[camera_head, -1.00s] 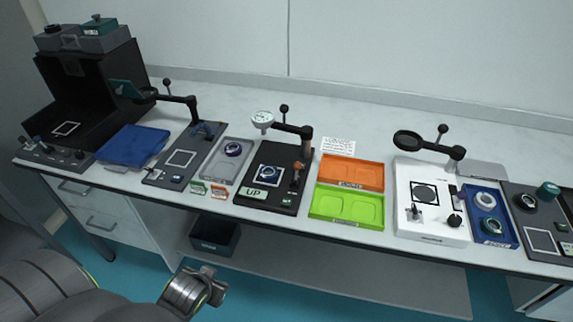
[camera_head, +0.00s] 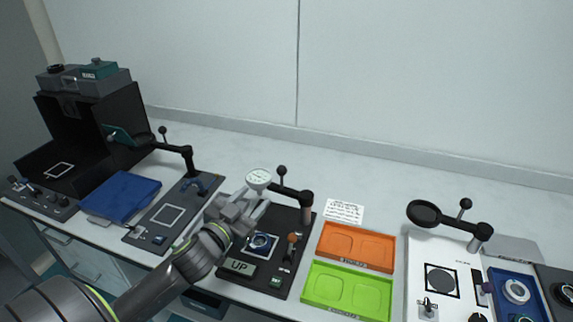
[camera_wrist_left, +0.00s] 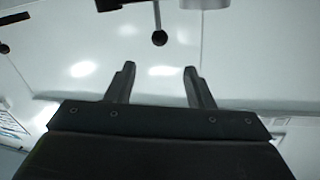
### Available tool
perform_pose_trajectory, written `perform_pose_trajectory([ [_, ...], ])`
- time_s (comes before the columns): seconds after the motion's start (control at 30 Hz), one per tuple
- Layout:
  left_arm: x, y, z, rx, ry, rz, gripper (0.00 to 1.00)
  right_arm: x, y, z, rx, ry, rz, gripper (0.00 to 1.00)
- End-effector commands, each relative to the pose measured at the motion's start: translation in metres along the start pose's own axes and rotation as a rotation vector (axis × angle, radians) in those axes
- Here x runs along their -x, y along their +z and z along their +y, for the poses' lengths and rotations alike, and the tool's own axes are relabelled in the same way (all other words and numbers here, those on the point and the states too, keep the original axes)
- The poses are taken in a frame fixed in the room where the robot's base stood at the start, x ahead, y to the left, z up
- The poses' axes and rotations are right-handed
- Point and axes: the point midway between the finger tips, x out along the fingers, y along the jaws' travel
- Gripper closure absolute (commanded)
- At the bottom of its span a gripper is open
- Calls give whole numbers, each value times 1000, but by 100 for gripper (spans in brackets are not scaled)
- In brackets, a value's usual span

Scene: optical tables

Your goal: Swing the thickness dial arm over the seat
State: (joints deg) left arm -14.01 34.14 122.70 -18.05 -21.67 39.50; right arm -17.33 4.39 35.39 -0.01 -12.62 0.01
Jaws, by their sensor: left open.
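The thickness dial arm (camera_head: 291,191) is a black arm on a post, with a white round dial (camera_head: 258,179) at its left end and a black ball knob (camera_head: 282,171) standing on it. The seat (camera_head: 262,244) is a square-framed spot with a ring-shaped part on it, on the black station base, in front of the dial. My left gripper (camera_head: 254,207) is open and empty, just in front of and below the dial. In the left wrist view its two fingers (camera_wrist_left: 159,86) are apart, and a dark ball knob (camera_wrist_left: 159,38) shows beyond them. My right gripper is out of view.
An "UP" label (camera_head: 239,267) and an orange-topped lever (camera_head: 292,239) sit on the same base. Orange (camera_head: 356,227) and green (camera_head: 310,296) trays lie to the right. The table behind the dial is clear.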

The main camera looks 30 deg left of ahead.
Motion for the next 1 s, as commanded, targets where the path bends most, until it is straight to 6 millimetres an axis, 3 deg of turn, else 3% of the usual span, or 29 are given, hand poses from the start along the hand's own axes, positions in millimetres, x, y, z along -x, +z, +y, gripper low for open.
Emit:
perform_pose_trajectory([
  [0.07,-15,-3,0,3,-2,3,52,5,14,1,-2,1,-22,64],
  [0.17,-34,-3,0,4,-1,3,52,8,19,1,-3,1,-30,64],
  [0.43,-87,-3,0,2,-1,2,52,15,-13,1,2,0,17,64],
  [0.6,-117,-2,0,3,-1,0,52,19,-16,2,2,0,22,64],
  [0.8,-142,-1,0,2,-1,0,52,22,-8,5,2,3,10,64],
  [1.0,-152,0,0,1,0,0,52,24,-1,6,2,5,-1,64],
])
